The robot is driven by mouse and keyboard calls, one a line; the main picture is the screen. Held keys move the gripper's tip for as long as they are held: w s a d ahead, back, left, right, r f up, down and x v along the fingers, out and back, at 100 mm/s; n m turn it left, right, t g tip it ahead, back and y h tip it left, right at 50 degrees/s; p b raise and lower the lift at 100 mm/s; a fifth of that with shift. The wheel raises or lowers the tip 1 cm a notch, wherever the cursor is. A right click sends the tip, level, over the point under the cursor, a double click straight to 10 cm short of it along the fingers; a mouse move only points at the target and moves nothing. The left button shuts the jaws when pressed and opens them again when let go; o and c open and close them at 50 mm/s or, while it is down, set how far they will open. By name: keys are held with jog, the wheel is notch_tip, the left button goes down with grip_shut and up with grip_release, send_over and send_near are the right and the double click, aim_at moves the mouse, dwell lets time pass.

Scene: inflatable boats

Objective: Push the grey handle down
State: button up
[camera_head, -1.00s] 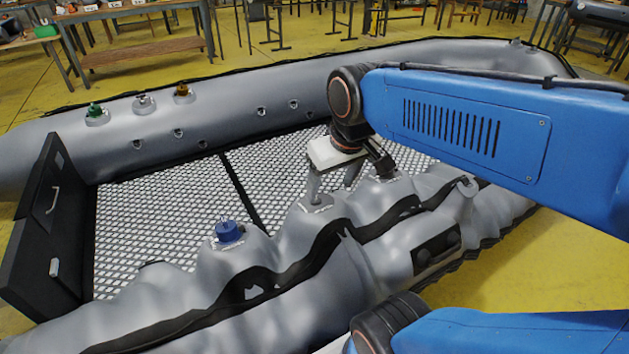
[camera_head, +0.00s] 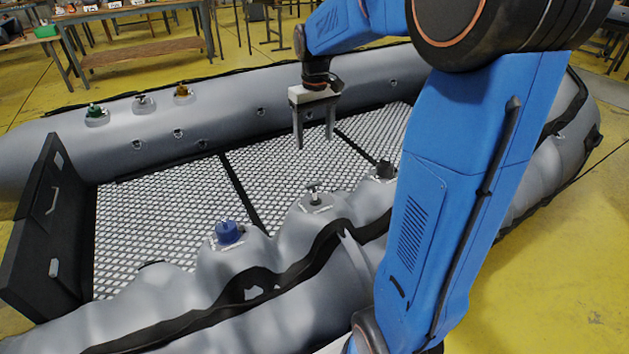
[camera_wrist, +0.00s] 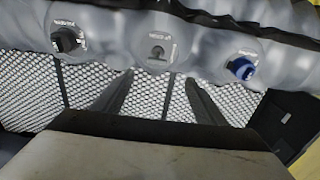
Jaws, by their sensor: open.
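The grey handle (camera_head: 314,194) stands on a pale plate on the near tube of the boat, between the blue knob (camera_head: 229,232) and the black knob (camera_head: 383,170). It also shows in the wrist view (camera_wrist: 156,54) at top centre. My gripper (camera_head: 315,142) is open and empty, fingers pointing down over the mesh floor, farther back than the grey handle and apart from it. In the wrist view the two fingers (camera_wrist: 158,80) are spread below the handle in the picture. Whether the handle is up or down is too small to tell.
The near grey tube (camera_head: 270,315) is lumpy with black strips. The far tube (camera_head: 235,95) carries green, grey and brown fittings. A black panel (camera_head: 45,225) stands at the left end. The mesh floor (camera_head: 165,220) is clear. A workbench (camera_head: 140,45) stands behind.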

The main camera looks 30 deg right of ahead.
jog(key=w, duration=0.1)
send_near(315, 184)
notch_tip(315, 184, down, 8)
jog(key=shift+w+a+f, duration=0.1)
dwell(0.6)
